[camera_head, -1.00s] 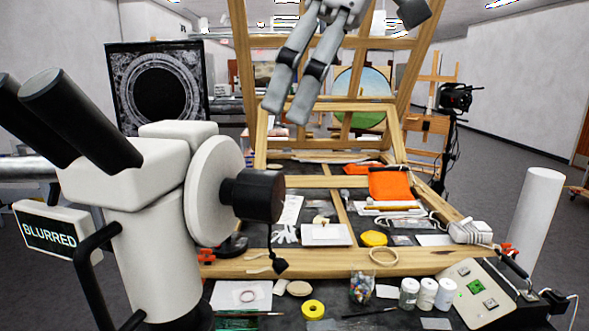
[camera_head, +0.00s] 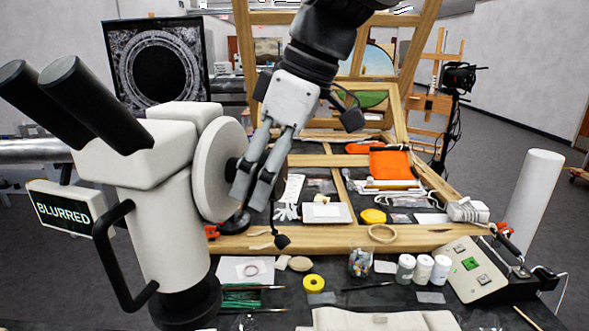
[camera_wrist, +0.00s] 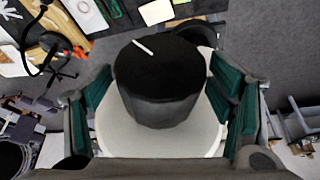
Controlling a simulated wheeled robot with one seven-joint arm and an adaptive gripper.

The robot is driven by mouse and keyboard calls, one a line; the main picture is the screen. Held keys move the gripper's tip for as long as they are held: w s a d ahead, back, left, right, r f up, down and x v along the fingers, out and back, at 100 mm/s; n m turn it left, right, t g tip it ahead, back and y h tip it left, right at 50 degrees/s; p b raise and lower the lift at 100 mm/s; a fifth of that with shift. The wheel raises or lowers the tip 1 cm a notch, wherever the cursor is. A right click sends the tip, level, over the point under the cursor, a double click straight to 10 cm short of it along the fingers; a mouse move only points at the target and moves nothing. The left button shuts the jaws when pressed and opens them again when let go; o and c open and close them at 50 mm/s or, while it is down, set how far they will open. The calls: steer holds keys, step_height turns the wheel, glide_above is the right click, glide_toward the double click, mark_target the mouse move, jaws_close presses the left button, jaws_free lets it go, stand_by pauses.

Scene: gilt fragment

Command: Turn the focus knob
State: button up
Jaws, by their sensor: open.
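A white microscope (camera_head: 160,215) with two black eyepieces stands at the left. A sign on it (camera_head: 64,208) reads BLURRED. A round white plate (camera_head: 208,170) on its side carries the black focus knob (camera_wrist: 158,95), which has a white index mark on its face. My gripper (camera_head: 253,190) is open in front of the plate and hides most of the knob in the head view. In the wrist view its green-padded fingers stand on either side of the knob, with gaps visible on both sides. The knob is between them, not clasped.
The black curved handle (camera_head: 120,255) of the microscope is at its lower front. A wooden frame (camera_head: 330,238) crosses the dark worktable. Jars (camera_head: 423,268), yellow tape (camera_head: 314,283) and a button box (camera_head: 478,268) lie in front. A white cylinder (camera_head: 537,195) stands at the right.

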steer(key=shift+c, duration=0.2)
steer(key=c, duration=1.1)
steer(key=shift+c, duration=0.2)
steer(key=shift+g+p, duration=0.7)
steer(key=shift+g, duration=0.3)
steer(key=shift+w+m+g+y, duration=0.15)
steer(key=shift+m+g+y, duration=0.45)
steer(key=shift+g, duration=1)
steer(key=o, duration=1.2)
